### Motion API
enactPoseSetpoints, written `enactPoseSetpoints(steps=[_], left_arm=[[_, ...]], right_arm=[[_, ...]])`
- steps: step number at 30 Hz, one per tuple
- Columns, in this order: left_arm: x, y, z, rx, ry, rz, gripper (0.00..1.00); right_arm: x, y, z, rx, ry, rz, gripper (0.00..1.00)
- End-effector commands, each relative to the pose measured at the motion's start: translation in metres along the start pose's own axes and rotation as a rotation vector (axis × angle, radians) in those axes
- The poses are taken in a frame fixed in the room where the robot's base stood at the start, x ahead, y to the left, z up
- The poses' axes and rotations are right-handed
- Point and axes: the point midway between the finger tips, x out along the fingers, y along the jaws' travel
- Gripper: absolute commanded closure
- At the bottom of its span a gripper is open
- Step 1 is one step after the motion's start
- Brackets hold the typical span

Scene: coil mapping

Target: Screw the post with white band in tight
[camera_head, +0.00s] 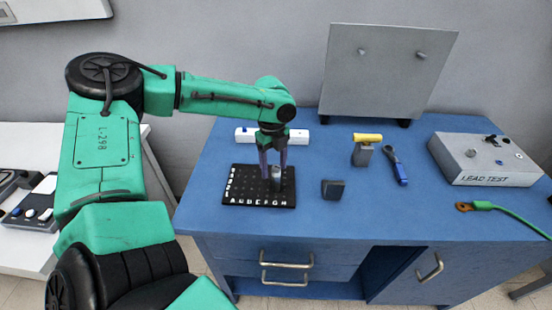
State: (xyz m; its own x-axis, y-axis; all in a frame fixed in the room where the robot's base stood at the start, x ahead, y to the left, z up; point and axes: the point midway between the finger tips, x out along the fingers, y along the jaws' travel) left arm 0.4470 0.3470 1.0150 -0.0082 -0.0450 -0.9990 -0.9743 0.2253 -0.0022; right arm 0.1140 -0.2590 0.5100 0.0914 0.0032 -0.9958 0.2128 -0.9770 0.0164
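My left gripper (273,172) points down over the black lettered board (240,190) on the blue table. A small grey upright piece (276,180) stands at the board between or just behind its purple-grey fingers. The fingers look spread, but I cannot tell whether they touch the piece. No white band can be made out on it at this size. Two short pegs (421,54) stick out of the grey upright panel (375,85) at the back. My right gripper is out of view.
A white bar (299,136) lies behind the board.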

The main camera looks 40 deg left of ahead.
Motion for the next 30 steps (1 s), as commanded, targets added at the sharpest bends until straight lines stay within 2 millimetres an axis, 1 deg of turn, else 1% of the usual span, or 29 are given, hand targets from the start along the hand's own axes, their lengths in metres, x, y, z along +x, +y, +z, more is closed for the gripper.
enactPoseSetpoints(steps=[2,5,8,15,18,22,30], left_arm=[[-0.002,0.000,0.000,-0.001,0.000,-0.002,0.35],[-0.013,-0.001,0.001,-0.002,-0.001,-0.005,0.35],[-0.036,-0.002,0.001,-0.002,-0.002,-0.008,0.35],[-0.108,-0.001,0.001,-0.001,-0.002,-0.006,0.35],[-0.130,0.000,0.001,-0.001,-0.001,-0.003,0.35],[-0.144,0.000,0.000,0.000,0.000,-0.001,0.35],[-0.146,0.000,0.000,0.001,0.001,0.000,0.35]], right_arm=[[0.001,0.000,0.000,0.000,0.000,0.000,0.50],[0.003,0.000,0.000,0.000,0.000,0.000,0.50],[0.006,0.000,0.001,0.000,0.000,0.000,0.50],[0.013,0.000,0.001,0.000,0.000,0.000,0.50],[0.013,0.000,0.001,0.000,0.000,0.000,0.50],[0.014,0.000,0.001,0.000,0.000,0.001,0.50],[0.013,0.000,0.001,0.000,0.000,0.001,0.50]])
